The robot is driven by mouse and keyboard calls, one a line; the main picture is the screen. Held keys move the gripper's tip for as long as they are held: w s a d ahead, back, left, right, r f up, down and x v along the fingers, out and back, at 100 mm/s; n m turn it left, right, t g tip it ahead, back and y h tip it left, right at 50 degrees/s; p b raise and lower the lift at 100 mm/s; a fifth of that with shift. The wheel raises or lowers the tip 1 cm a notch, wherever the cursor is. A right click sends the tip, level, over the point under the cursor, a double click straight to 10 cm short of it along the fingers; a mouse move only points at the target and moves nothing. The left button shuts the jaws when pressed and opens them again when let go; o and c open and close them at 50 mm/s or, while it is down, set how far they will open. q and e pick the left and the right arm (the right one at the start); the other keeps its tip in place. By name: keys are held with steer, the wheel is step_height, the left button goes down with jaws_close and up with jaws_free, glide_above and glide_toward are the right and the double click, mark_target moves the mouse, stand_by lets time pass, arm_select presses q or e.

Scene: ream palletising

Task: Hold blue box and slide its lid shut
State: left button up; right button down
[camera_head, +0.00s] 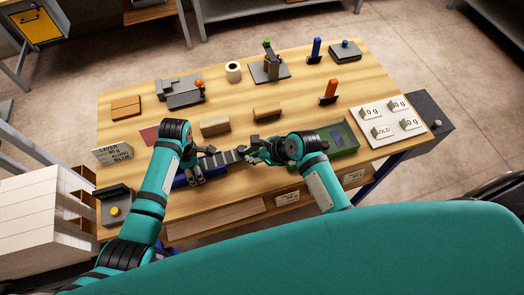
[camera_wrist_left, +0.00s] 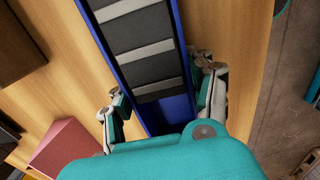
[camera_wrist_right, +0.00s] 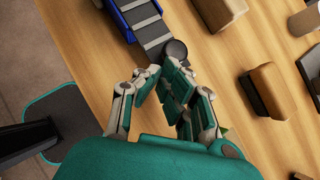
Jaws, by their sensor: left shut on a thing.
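The blue box (camera_head: 186,181) lies near the front edge of the table, and its blue walls show in the left wrist view (camera_wrist_left: 190,112). Its dark lid with grey stripes (camera_head: 222,159) sticks out past the box toward the right. In the left wrist view the lid (camera_wrist_left: 150,55) leaves the near end of the box uncovered. My left gripper (camera_wrist_left: 160,103) is shut across the box walls. My right gripper (camera_wrist_right: 163,75) is shut, fingertips close together, beside the lid's dark round knob (camera_wrist_right: 176,49). I cannot tell whether they touch it.
A green tray (camera_head: 345,150) lies right of my right gripper. Brown blocks (camera_head: 214,127) lie behind the lid. A layer sign (camera_head: 113,153) and a device with a yellow button (camera_head: 114,209) are at the left. A white panel (camera_head: 388,122) is at the right.

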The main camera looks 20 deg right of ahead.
mark_target(230, 162)
steer(key=a, duration=0.5)
steer(key=shift+d, duration=0.1)
steer(key=shift+s, duration=0.1)
steer(key=shift+d, duration=0.1)
